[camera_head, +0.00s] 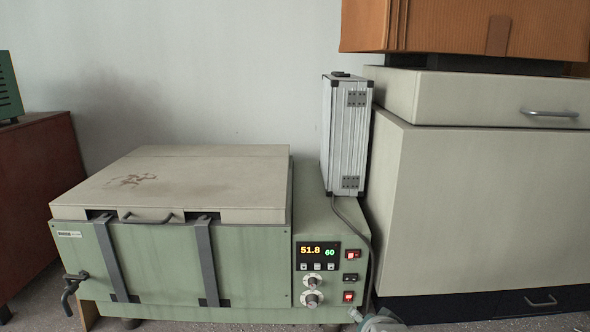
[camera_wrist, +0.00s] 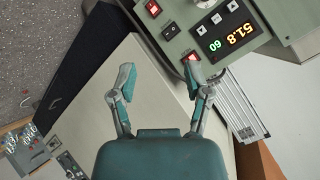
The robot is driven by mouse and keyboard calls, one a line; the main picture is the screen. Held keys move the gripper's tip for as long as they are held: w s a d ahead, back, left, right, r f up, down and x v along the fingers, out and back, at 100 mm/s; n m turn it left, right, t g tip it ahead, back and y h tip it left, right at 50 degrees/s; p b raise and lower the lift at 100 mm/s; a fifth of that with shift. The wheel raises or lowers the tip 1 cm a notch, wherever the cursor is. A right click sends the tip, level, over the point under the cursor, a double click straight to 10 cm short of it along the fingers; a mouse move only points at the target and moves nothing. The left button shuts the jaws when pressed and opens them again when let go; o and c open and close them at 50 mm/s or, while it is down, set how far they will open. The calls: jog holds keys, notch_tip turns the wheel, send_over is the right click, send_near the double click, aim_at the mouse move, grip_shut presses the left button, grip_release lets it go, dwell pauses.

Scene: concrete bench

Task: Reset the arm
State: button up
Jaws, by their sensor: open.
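My gripper (camera_wrist: 158,80) is open in the wrist view, its two teal-tipped fingers spread apart with nothing between them. The green control panel (camera_wrist: 195,28) lies beyond the fingertips, turned upside down in that view. The right fingertip overlaps a lit red switch in the picture; I cannot tell whether they touch. In the head view only a small grey and teal part of my arm or gripper shows at the bottom edge, right of the panel. The rest of the arm is hidden or out of frame.
A green bench unit with a pale lid (camera_head: 185,178) stands at left centre, its display (camera_head: 318,252) reading 51.8 and 60. A silver case (camera_head: 346,135) stands upright on its right part. A large pale cabinet (camera_head: 480,210) fills the right. A red-brown cabinet (camera_head: 40,190) stands at far left.

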jog(key=s+d+r+n+g, duration=0.1)
jog(key=s+n, duration=0.3)
jog(key=s, duration=0.4)
jog(key=s+d+r+n+g, duration=0.1)
jog(key=s+r+n+g, duration=0.2)
jog(key=s, duration=0.6)
jog(key=shift+r+n+g+h, duration=0.15)
jog(key=shift+n+g+h, duration=0.15)
jog(key=shift+n+g, duration=0.25)
dwell(0.3)
